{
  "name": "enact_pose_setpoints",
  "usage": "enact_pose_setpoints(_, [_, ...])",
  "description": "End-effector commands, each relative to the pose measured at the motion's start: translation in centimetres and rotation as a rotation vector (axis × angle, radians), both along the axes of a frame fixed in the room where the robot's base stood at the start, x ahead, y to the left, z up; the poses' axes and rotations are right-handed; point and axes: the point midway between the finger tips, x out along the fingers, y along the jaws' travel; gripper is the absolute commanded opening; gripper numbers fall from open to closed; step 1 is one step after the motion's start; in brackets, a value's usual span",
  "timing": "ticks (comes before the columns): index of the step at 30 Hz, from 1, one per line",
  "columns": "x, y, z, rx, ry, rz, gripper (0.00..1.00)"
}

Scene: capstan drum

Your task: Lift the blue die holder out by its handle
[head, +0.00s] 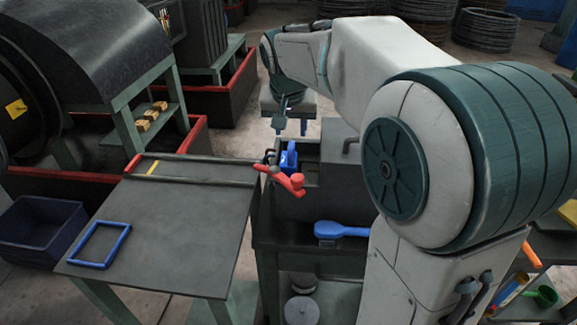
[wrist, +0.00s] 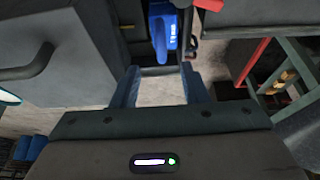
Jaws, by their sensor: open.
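The blue die holder (head: 289,158) sits in the open part of a dark box (head: 290,206), with its upper part showing above the rim. Its lower part is hidden by the box wall. In the wrist view the blue die holder (wrist: 163,28) shows at the top, ahead of the fingertips. My gripper (head: 291,130) is open and empty, above and a little behind the holder in the head view.
A red lever (head: 288,180) sticks out beside the holder. A grey lid with a bar handle (head: 350,146) adjoins it on the right. A blue brush (head: 340,230) lies in front. A table (head: 185,235) with a blue frame (head: 100,245) stands left.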

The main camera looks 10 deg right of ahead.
Motion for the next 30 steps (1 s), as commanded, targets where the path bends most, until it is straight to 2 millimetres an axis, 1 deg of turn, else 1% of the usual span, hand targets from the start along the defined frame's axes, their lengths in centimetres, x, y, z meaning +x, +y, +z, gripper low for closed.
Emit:
enact_pose_setpoints(1, [0.3, -0.2, -1.0, -0.001, 0.004, -0.001, 0.4])
enact_pose_setpoints(4, [1.0, -0.4, -2.5, -0.001, 0.003, -0.001, 0.4])
enact_pose_setpoints(6, [1.2, -0.5, -3.2, 0.0, 0.002, 0.0, 0.4])
enact_pose_setpoints(13, [2.0, -0.6, -4.6, -0.001, 0.001, 0.001, 0.4])
enact_pose_setpoints(21, [3.6, -1.0, -7.9, 0.0, 0.003, 0.0, 0.4])
enact_pose_setpoints(25, [3.8, -1.1, -8.5, 0.001, 0.0, 0.0, 0.4])
enact_pose_setpoints(30, [3.9, -1.1, -8.5, 0.001, -0.001, 0.0, 0.4])
